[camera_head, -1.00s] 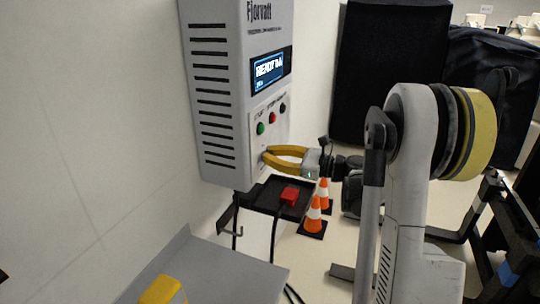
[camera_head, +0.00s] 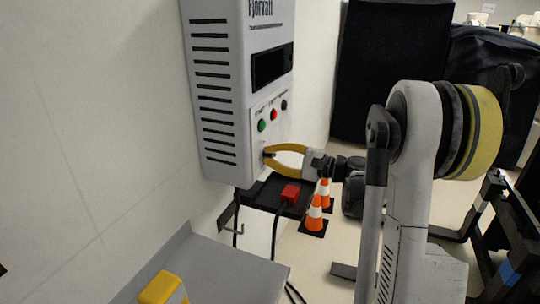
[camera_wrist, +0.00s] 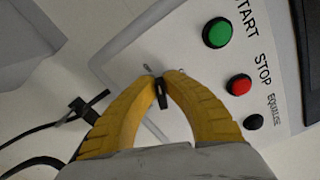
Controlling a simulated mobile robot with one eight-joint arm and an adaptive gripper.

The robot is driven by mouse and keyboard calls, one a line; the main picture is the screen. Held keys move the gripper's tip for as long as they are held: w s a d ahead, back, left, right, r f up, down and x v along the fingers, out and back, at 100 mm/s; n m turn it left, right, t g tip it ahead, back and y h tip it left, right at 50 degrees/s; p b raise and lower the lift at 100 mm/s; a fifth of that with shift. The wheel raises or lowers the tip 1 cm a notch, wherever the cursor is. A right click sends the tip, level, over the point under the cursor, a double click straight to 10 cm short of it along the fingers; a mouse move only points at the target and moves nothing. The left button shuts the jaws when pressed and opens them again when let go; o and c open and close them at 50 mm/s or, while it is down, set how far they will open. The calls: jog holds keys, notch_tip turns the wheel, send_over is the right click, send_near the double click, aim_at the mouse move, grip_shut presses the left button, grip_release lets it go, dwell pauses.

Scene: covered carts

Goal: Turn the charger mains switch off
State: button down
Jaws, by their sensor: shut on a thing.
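The grey charger (camera_head: 245,80) hangs on the wall at the centre of the head view. Its display (camera_head: 271,66) is dark. My gripper (camera_head: 266,154) is at the lower part of the charger's front panel, below the buttons. In the wrist view my gripper's yellow fingers (camera_wrist: 161,78) close around a small black switch lever (camera_wrist: 162,95), the mains switch. The fingertips hide part of the switch and its mount.
Green start (camera_wrist: 217,32), red stop (camera_wrist: 239,85) and black equalise (camera_wrist: 254,122) buttons sit beside my fingers on the panel. Below are a black shelf (camera_head: 262,194) with a red connector (camera_head: 290,193), hanging cables, a grey cart top (camera_head: 225,262) and orange cones (camera_head: 315,212).

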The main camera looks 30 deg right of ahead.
jog(key=n, duration=0.4)
jog(key=shift+f+n, duration=0.25)
jog(key=shift+n, duration=0.05)
dwell(0.5)
jog(key=c, duration=1.5)
grip_release()
jog(key=v, duration=1.2)
